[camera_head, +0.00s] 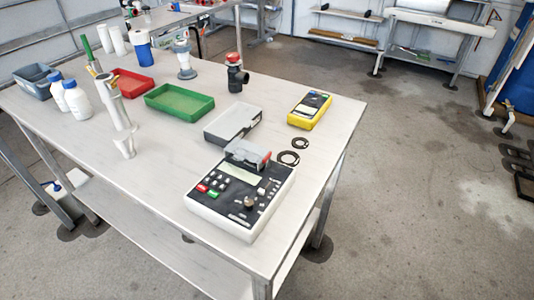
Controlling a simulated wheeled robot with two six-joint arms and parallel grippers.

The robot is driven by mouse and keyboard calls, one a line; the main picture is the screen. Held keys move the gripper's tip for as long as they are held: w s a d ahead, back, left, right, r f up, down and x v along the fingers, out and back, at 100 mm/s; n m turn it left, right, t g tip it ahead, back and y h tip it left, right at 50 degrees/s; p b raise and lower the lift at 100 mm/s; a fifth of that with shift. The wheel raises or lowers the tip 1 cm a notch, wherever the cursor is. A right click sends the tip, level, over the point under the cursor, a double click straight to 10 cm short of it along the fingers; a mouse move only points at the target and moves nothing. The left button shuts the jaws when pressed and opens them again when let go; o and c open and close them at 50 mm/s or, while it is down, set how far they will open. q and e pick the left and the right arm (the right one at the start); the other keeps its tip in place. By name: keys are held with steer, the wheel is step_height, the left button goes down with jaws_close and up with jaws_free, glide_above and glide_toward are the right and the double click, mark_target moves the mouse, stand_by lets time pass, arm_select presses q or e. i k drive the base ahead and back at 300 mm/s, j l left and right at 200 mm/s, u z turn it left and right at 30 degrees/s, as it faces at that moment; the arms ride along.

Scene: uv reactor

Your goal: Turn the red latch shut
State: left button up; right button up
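A white reactor-like unit (206,209) with a dark keypad panel and a small display stands near the front right corner of the table. A grey clear-looking part (239,151) stands raised at the unit's back edge. A small red piece (266,159), which looks like the red latch, sits at the right end of that part. It is too small to tell how far it is turned. Neither of my grippers shows in this view, and nothing is seen touching the unit.
Behind the unit are a grey box (231,123), a yellow meter (310,109) and black rings (289,158). Green (180,102) and red (134,84) trays, white bottles (78,101) and a tall pale tube (115,106) stand left. The table (165,200) is bare left of the unit.

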mark_target(267, 159)
steer(key=k+l+z, duration=0.1)
steer(key=k, duration=0.4)
steer(key=k+l+z, duration=0.1)
steer(key=k, duration=0.4)
steer(key=k+l+z, duration=0.15)
steer(key=k+l, duration=0.2)
steer(key=k, duration=0.15)
